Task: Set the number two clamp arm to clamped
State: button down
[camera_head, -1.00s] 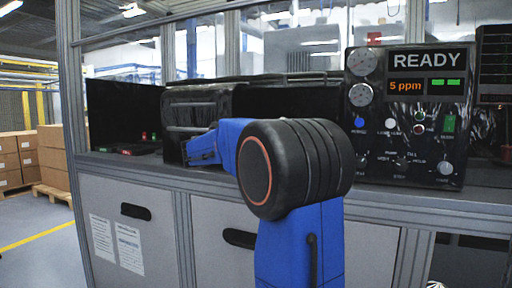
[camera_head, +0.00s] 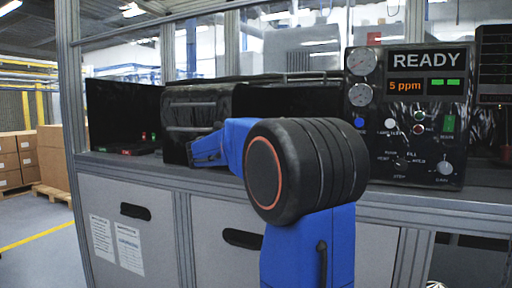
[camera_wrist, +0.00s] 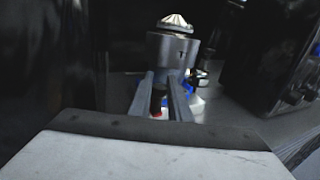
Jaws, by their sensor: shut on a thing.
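In the wrist view my gripper (camera_wrist: 160,98) has its two grey fingers close together on a small part with a red end (camera_wrist: 157,113), which looks like a clamp arm; its number cannot be read. Just beyond the fingertips stands a metal cylinder (camera_wrist: 170,52) with a pale cone on top and a dark mark on its side. Blue and white pieces show low beside it. In the head view my blue arm hides the gripper and the clamp.
A black control panel (camera_head: 405,120) reading READY stands at the right on the bench. A dark machine box (camera_head: 198,108) stands left of centre. Small red and green items lie at the bench's left end. A dark box (camera_wrist: 272,58) stands right in the wrist view.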

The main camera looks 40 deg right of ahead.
jog(key=shift+s+d+n+t+y, duration=0.45)
jog(key=shift+n+t, duration=0.6)
jog(key=shift+t, duration=0.5)
jog(key=shift+s+d+n+t+y, duration=0.25)
jog(key=shift+n+t+y, duration=0.3)
jog(key=shift+n+t, duration=0.8)
jog(key=shift+s+d+n+t+y, duration=0.45)
jog(key=shift+n+t, duration=0.35)
jog(key=shift+t, duration=1)
jog(key=shift+d+r+n+t+y, duration=0.1)
jog(key=shift+d+n+t+y, duration=0.05)
jog(key=shift+n+t+y, duration=0.7)
jog(key=c, duration=1.6)
grip_release()
jog(key=shift+c, duration=0.2)
jog(key=v, duration=1.7)
jog(key=shift+s+f, duration=0.15)
jog(key=shift+f, duration=0.1)
